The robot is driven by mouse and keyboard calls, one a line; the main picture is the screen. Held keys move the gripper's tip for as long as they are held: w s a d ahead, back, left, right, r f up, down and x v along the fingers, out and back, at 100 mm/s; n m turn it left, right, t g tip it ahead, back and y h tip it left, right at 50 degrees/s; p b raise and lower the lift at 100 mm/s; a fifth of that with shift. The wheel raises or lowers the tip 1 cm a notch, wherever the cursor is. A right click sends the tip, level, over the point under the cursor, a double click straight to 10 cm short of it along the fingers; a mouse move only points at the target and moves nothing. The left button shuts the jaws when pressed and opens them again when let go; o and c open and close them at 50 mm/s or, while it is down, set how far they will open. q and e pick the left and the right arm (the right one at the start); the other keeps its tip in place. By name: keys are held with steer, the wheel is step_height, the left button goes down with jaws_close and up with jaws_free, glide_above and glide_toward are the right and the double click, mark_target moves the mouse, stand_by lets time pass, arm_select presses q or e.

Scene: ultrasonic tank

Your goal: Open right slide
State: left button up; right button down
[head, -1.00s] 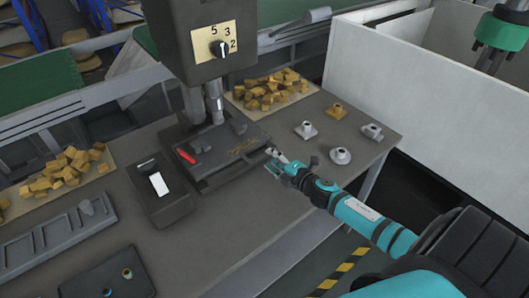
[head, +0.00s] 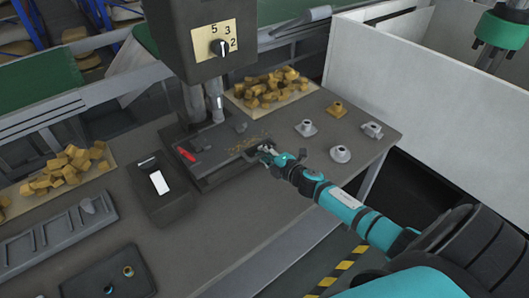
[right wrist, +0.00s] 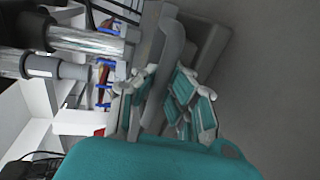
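The dark press base (head: 205,165) stands on the grey table below the grey machine head. The right slide (head: 247,146) is at the right side of this base, beside brownish chips. My right gripper (head: 266,151) is at its right end and partly hides it. In the right wrist view, a grey curved bar (right wrist: 172,45), which looks like the slide's handle, runs between the fingers of my right gripper (right wrist: 165,72). The fingertips close in on both sides of the bar and appear to touch it. How far the slide is out cannot be told. My left gripper is not in view.
Small metal fittings (head: 340,154) stand on the table right of my gripper. Trays of brass pieces (head: 270,92) lie behind and at the left. A black box (head: 160,190) stands left of the base. The table front before the base is clear.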

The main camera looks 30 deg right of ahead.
steer(key=shift+f, duration=0.1)
stand_by(0.4)
steer(key=shift+s, duration=0.3)
steer(key=f+v, duration=0.1)
steer(key=v, duration=0.5)
steer(key=f+v, duration=0.1)
steer(key=v, duration=0.5)
steer(key=f+p+v, duration=0.1)
steer(key=v, duration=0.5)
steer(key=shift+s+d+f, duration=0.2)
steer(key=shift+s+f, duration=0.05)
steer(key=shift+s, duration=0.2)
steer(key=c, duration=1.3)
jaws_free()
steer(key=shift+w, duration=0.15)
steer(key=v, duration=1.2)
